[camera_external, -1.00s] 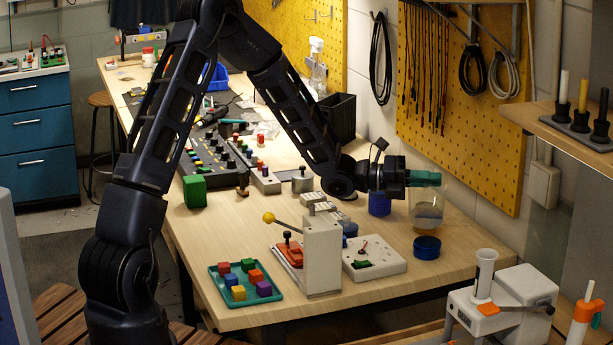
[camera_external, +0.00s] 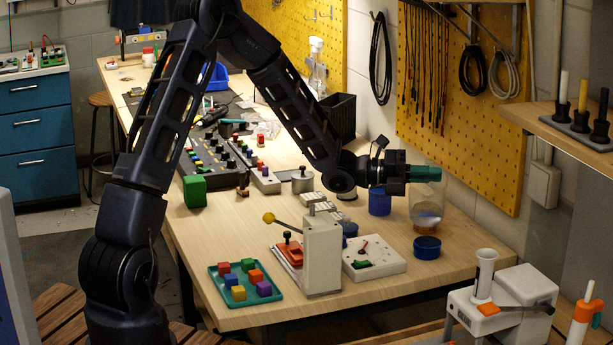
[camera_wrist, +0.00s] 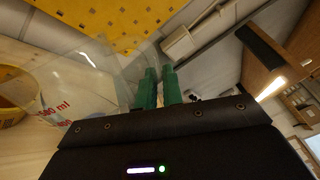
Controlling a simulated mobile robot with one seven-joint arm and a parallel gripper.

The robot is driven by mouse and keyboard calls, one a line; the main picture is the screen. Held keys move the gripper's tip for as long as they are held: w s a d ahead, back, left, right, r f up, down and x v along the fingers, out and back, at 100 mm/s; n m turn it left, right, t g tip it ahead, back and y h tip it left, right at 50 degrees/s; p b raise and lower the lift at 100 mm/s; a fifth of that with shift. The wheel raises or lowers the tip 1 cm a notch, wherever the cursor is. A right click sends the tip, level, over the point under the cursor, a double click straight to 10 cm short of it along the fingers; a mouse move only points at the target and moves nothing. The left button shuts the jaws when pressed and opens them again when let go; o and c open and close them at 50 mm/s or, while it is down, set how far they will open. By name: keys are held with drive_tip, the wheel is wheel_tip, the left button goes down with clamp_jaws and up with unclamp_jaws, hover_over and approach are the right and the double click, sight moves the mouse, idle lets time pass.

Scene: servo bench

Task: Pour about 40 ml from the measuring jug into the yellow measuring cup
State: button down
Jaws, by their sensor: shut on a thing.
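My gripper (camera_external: 428,174) has green fingers and is shut on the jug's upper part. In the wrist view the fingers (camera_wrist: 159,88) sit close together beside the jug's clear wall (camera_wrist: 88,92), which has red volume marks. A second blue container (camera_external: 380,204) stands behind.
A white box with a dial (camera_external: 375,259), a white lever stand (camera_external: 322,255) and a teal tray of coloured blocks (camera_external: 238,298) occupy the near bench. The yellow pegboard wall (camera_external: 480,120) is behind the jug. The bench's right front corner is mostly clear.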

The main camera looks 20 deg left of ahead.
sight(427, 203)
drive_tip(key=shift+w+a+r+n, duration=0.1)
drive_tip(key=shift+w+r+n, duration=0.2)
drive_tip(key=shift+r+n, duration=0.1)
drive_tip(key=shift+s, duration=0.45)
idle(0.3)
idle(0.3)
drive_tip(key=shift+w+r+n, duration=0.25)
drive_tip(key=shift+r+n, duration=0.15)
drive_tip(key=shift+n, duration=0.1)
idle(1.6)
drive_tip(key=shift+s+d+f+m, duration=0.15)
drive_tip(key=shift+s+f+m, duration=0.4)
drive_tip(key=shift+s+d+f+m, duration=0.15)
drive_tip(key=shift+s+f+m, duration=0.4)
drive_tip(key=shift+s+d+f+m, duration=0.15)
drive_tip(key=shift+s+m, duration=0.4)
drive_tip(key=shift+m, duration=0.35)
drive_tip(key=shift+s+m, duration=0.2)
drive_tip(key=shift+m, duration=0.3)
